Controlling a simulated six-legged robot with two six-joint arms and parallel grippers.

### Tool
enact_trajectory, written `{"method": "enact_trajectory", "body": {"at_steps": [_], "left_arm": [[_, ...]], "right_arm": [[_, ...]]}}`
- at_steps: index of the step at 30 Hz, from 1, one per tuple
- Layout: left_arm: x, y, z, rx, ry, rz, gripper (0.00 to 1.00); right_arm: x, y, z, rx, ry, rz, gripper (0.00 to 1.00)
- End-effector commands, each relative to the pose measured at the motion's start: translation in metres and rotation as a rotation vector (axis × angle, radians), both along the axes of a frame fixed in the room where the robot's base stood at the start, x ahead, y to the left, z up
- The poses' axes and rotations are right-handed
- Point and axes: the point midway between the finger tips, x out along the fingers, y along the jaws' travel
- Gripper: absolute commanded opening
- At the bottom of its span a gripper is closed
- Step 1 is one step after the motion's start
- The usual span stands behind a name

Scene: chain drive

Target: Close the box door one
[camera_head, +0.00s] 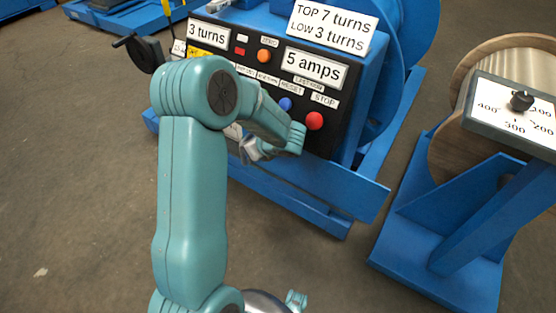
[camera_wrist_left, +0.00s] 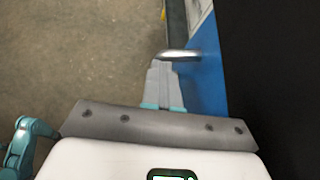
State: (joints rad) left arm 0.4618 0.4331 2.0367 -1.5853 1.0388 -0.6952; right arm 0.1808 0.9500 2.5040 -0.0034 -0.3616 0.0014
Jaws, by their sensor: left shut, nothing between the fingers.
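The blue control box (camera_head: 365,85) with a black front panel (camera_head: 262,48) stands at the upper middle of the head view. No separate door can be made out for sure; my arm covers the panel's lower left. My left gripper (camera_head: 250,150) is by the panel's lower edge, partly hidden by its wrist. In the left wrist view my left gripper (camera_wrist_left: 163,70) is shut and empty. A blurred shiny metal bar (camera_wrist_left: 178,55) lies just beyond its fingertips; whether they touch is unclear. A blue face (camera_wrist_left: 208,75) and a large black surface (camera_wrist_left: 280,70) are to its right.
A red button (camera_head: 315,121) and a blue button (camera_head: 285,104) are close to my left wrist. A black crank (camera_head: 135,50) sticks out left of the box. A blue stand (camera_head: 450,220) with a dial plate (camera_head: 515,112) is at right. The floor at left is clear.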

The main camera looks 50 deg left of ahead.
Motion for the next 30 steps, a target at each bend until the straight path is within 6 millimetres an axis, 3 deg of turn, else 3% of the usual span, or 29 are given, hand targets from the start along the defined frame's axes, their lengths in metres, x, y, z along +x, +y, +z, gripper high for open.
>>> {"method": "enact_trajectory", "body": {"at_steps": [1,6,15,21,30], "left_arm": [[-0.008,0.019,0.0,0.001,-0.001,0.009,0.0],[-0.027,0.076,0.0,0.001,0.001,0.008,0.0],[-0.055,0.162,0.001,-0.001,0.0,0.002,0.0],[-0.066,0.199,0.0,-0.002,0.0,-0.001,0.0],[-0.073,0.221,-0.001,-0.002,0.0,-0.003,0.0]], "right_arm": [[0.0,0.0,0.0,0.0,0.0,0.0,0.43],[0.0,0.0,0.002,0.0,0.0,0.001,0.43],[-0.002,0.002,0.014,0.002,0.004,0.01,0.43],[-0.002,0.002,0.022,0.002,0.004,0.01,0.43],[-0.002,0.002,0.026,0.002,0.004,0.009,0.43]]}}
